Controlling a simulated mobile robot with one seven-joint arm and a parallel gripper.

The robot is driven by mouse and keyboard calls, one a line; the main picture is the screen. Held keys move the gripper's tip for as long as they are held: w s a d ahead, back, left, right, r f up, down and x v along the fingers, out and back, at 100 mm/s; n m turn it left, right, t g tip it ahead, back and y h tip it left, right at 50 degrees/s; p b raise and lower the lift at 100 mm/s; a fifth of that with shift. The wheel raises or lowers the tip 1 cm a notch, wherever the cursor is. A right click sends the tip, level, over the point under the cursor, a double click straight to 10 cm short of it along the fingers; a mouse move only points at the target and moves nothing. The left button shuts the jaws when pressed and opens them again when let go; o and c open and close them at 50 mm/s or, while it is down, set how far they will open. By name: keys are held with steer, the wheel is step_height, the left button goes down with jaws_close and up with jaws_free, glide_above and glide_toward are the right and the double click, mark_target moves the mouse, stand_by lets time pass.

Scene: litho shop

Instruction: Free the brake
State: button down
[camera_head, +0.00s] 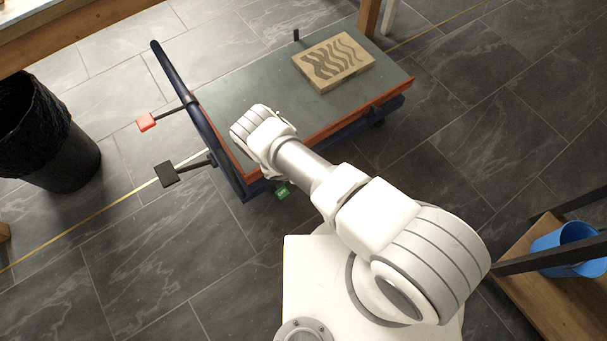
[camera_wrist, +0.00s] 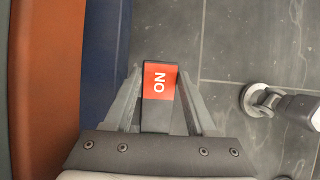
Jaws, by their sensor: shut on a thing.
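A cart (camera_head: 235,112) with a grey-green top, red-orange edging and a dark blue frame and handle stands ahead of me in the head view. In the wrist view, my gripper (camera_wrist: 159,78) has one finger on each side of a red brake tab (camera_wrist: 158,84) marked "ON" and is shut on it. The tab sticks out beside the cart's blue frame (camera_wrist: 103,60). In the head view my arm hides the fingers and this tab. A green tab (camera_head: 282,191) shows low at the cart's near side, by my forearm; its marking is unreadable.
A block with wavy grooves (camera_head: 333,60) lies on the cart top. Red (camera_head: 146,122) and black (camera_head: 165,175) pads stick out past the handle. A black bin (camera_head: 60,150) stands left. A wooden shelf with a blue bucket (camera_head: 570,245) is at right. Tiled floor lies open around the cart.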

steer(key=c, duration=0.5)
jaws_free()
steer(key=p+v, duration=0.5)
steer(key=v, duration=0.7)
